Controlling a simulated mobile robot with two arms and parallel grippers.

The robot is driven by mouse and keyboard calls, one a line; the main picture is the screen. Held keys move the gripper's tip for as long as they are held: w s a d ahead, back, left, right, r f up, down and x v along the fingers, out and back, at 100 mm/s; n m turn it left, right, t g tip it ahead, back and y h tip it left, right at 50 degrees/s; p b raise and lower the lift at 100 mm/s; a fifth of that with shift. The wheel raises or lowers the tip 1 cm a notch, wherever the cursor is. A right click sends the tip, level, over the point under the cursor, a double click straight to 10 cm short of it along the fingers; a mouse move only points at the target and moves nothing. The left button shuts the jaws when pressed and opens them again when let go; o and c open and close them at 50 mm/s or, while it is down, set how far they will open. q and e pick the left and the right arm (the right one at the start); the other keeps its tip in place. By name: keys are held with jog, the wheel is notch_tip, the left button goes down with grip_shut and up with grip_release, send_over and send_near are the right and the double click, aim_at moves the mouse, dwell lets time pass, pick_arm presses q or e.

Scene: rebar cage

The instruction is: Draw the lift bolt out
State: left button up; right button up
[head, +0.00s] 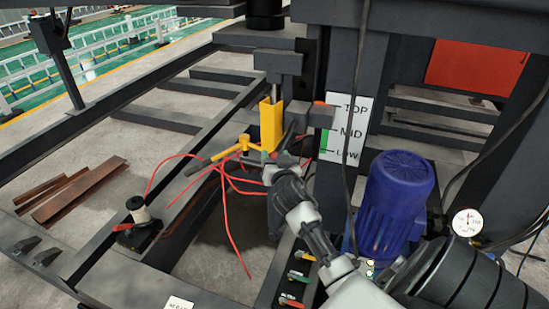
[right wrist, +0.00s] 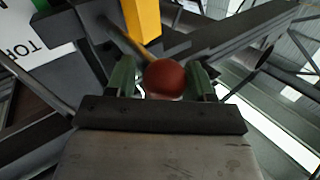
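My right gripper (head: 280,150) is at the front of the yellow upright piece (head: 271,125) on the dark frame. In the right wrist view its two green fingers (right wrist: 163,80) are apart, with a red ball knob (right wrist: 165,78) between them. Narrow gaps show on both sides of the knob. A thin rod (right wrist: 142,48) runs from the knob toward the yellow piece (right wrist: 142,18). The knob may be the lift bolt's head; I cannot tell for sure. My gripper hides it in the head view. My left gripper is not in view.
A TOP/MID/LOW plate (head: 346,130) stands right of the yellow piece. A yellow-handled lever (head: 222,153) and loose red cables (head: 228,205) lie close on the left. A blue motor (head: 398,195) and a gauge (head: 467,222) are at right. Frame beams surround open floor.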

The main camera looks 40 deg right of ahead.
jog(key=shift+a, duration=0.2)
jog(key=c, duration=0.6)
jog(key=a, duration=0.1)
jog(key=s+a, duration=0.1)
jog(key=a, duration=0.1)
jog(key=s+a, duration=0.1)
jog(key=shift+a, duration=0.2)
jog(key=o, duration=0.9)
jog(key=shift+o, duration=1.1)
jog(key=shift+w+a, duration=0.1)
jog(key=shift+a, duration=0.1)
jog(key=shift+d, duration=0.15)
